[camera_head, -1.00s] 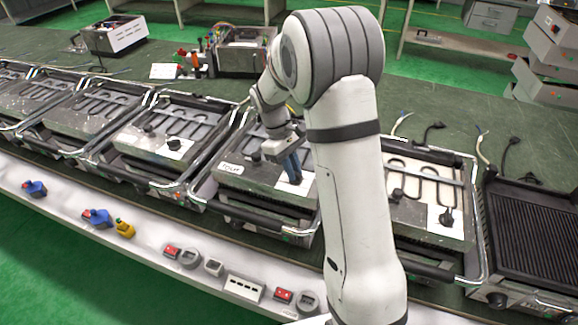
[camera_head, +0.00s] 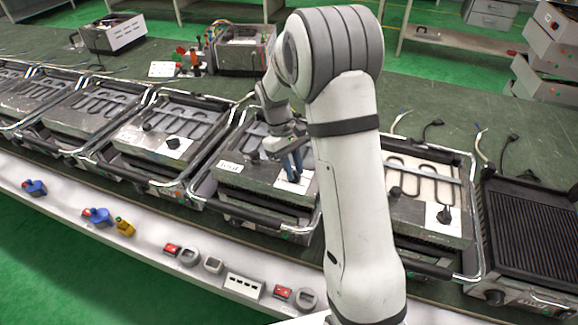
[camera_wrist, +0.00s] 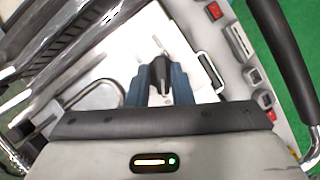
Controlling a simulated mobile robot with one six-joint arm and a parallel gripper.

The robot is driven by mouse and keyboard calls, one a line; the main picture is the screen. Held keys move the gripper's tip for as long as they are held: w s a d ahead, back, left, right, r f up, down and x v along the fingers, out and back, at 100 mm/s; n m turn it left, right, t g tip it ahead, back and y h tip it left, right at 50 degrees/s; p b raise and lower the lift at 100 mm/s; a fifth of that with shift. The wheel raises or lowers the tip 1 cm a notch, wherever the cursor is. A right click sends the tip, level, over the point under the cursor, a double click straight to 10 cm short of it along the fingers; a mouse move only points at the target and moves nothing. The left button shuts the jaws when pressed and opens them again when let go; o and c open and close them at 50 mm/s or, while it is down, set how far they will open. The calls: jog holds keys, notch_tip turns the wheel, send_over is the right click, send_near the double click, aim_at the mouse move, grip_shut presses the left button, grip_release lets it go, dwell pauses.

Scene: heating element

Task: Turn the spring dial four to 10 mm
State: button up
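The heater unit with a label that appears to read FOUR (camera_head: 228,167) stands on the green bench, left of my arm. Its dial (camera_wrist: 159,73) is a black knob on a white plate (camera_wrist: 200,75); the scale marks are too small to read. My gripper (camera_head: 293,168) points down over this plate. In the wrist view, the two blue fingers of my gripper (camera_wrist: 160,82) stand on either side of the knob, apart from each other. They look close to its sides, but firm contact cannot be made out. In the head view the knob is hidden behind the fingers.
A similar unit with a black dial (camera_head: 444,215) stands to the right, and another (camera_head: 173,143) to the left. Metal handle bars (camera_head: 222,135) rise between the units. Switches and small parts (camera_head: 243,286) lie along the white front ledge.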

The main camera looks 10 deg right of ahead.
jog(key=shift+o, duration=1.4)
jog(key=shift+a, duration=0.1)
jog(key=shift+r, duration=0.1)
jog(key=v, duration=0.7)
jog(key=shift+w+r, duration=0.15)
jog(key=shift+r, duration=0.2)
